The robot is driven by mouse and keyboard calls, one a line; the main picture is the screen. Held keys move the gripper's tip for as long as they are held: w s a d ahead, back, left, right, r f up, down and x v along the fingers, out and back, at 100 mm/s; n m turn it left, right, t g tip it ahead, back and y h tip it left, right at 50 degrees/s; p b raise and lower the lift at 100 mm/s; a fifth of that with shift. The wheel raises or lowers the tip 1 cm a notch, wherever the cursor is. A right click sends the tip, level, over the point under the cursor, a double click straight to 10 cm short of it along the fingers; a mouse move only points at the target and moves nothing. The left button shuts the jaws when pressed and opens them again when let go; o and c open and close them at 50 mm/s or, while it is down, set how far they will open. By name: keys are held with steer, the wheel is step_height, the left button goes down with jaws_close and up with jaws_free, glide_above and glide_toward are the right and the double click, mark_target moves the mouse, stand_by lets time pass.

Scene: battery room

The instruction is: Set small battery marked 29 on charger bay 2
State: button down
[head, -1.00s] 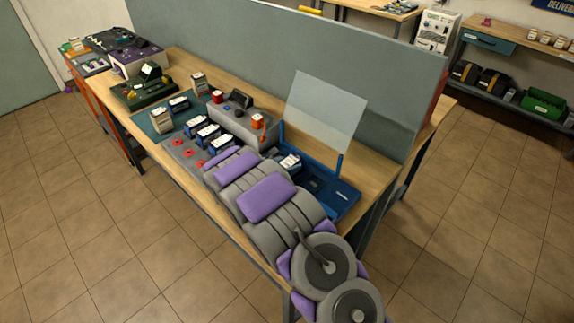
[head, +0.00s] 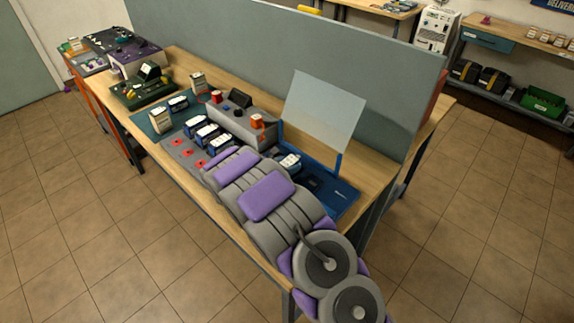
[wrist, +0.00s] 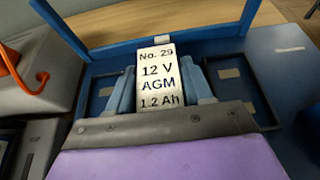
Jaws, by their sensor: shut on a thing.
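The battery marked No. 29, 12 V AGM, 1.2 Ah (wrist: 157,68) has a pale label and sits between the light blue fingers of my gripper (wrist: 160,90). My gripper is shut on it. It is over the middle of the blue charger (wrist: 215,52), between a dark recess on the left (wrist: 103,93) and one on the right (wrist: 240,88). I cannot tell whether it rests in a bay, and no bay number is readable. In the head view, a white-topped battery (head: 289,160) shows in the blue charger (head: 343,196); my arm hides the gripper there.
A clear raised lid (head: 324,108) stands behind the charger. Left of it is a grey block (head: 234,121) with orange-red items; its orange hook (wrist: 28,78) is close in the wrist view. Several blue batteries (head: 207,133) stand farther left. A grey partition (head: 250,50) runs behind the bench.

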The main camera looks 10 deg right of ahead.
steer(key=shift+f, duration=0.5)
steer(key=c, duration=0.7)
jaws_free()
steer(key=shift+c, duration=0.2)
steer(key=shift+p+v, duration=2.55)
steer(key=shift+v, duration=2.95)
